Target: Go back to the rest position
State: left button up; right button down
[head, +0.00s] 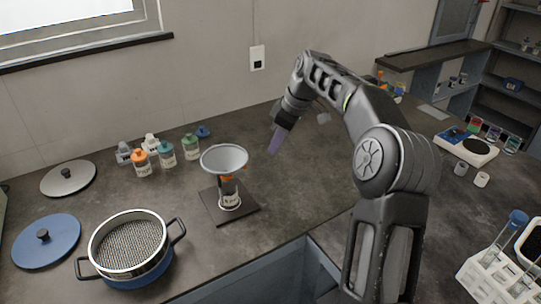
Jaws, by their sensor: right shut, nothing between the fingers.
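My right arm reaches in from the right, bent at the elbow. Its gripper (277,139) points down above the counter, to the right of a grey funnel (224,158). The gripper is shut and empty, apart from the funnel. The funnel sits on a labelled bottle (229,192), which stands upright on a dark square plate (210,207). A two-handled sieve (130,245) rests on a blue pan (155,276) at the front left. My left gripper is not in view.
A blue lid (46,243) and a grey lid (68,179) lie at the left. A tube rack (490,279) is at the front right. The counter (290,197) right of the plate is clear.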

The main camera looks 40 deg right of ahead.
jog(key=shift+r, duration=0.25)
dwell(0.4)
